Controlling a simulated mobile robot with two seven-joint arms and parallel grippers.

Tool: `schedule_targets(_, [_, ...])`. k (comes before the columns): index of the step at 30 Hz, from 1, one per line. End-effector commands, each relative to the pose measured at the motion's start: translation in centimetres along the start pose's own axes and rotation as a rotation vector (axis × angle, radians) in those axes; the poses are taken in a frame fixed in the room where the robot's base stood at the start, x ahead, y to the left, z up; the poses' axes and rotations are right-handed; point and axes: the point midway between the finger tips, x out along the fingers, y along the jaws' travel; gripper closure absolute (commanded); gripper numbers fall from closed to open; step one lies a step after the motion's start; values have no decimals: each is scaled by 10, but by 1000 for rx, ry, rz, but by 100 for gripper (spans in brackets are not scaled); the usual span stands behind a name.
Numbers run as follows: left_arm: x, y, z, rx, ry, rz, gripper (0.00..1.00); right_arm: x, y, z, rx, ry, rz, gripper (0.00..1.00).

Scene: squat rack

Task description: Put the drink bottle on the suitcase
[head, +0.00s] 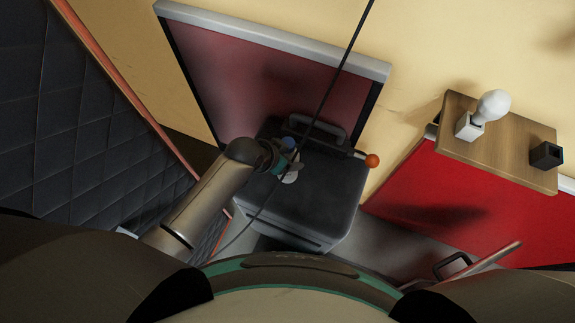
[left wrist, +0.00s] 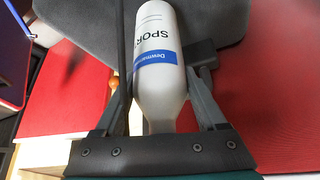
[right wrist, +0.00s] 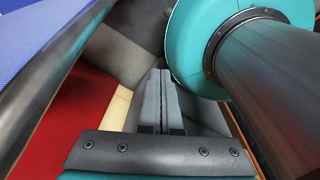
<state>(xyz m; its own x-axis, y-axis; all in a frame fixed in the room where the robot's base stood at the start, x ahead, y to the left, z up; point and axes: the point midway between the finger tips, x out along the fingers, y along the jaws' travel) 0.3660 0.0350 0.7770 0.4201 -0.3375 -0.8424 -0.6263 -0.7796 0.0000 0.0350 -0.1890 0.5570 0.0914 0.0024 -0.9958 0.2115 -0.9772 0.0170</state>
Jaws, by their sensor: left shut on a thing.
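The drink bottle (left wrist: 157,70) is white with a blue band and dark lettering. My left gripper (left wrist: 160,75) is shut on it, one finger on each side, with the bottle's narrow end toward the palm. In the head view the left gripper (head: 284,160) and part of the white bottle (head: 290,178) are over the dark suitcase (head: 310,200). The suitcase's grey surface (left wrist: 85,25) shows behind the bottle in the left wrist view. I cannot tell whether bottle and suitcase touch. My right gripper (right wrist: 163,100) is shut with nothing visible between its fingers.
A thin dark rod (head: 338,73) crosses in front of the suitcase. A bar with an orange ball (head: 372,161) lies near its right edge. A wooden shelf (head: 505,135) with a white bulb-like object (head: 493,104) is at the right. A dark quilted panel (head: 75,130) stands at the left.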

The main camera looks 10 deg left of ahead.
Motion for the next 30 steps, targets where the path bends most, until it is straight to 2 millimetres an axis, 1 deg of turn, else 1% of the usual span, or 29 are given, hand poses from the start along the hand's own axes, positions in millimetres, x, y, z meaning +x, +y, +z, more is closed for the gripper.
schedule_targets(1, [2, 0, 0, 0, 3, 0, 100, 4, 0, 0, 0, 0, 0, 100])
schedule_targets(5, [5, 0, 2, 1, 4, 0, 100, 7, 0, 0, 0, 0, 0, 100])
schedule_targets(15, [31, 2, 22, 4, 4, 2, 100, 41, -1, 3, -1, 0, 0, 100])
schedule_targets(18, [33, 2, 23, 4, 4, 2, 100, 44, -1, 3, -1, 0, 0, 100])
schedule_targets(25, [32, 2, 22, 5, 4, 2, 100, 42, -1, 3, -2, 1, -1, 100])
schedule_targets(29, [34, 2, 24, 5, 3, 2, 100, 44, -1, 3, -2, 1, -1, 100])
schedule_targets(30, [34, 2, 25, 5, 1, 3, 24, 44, -1, 3, -2, 1, -1, 100])
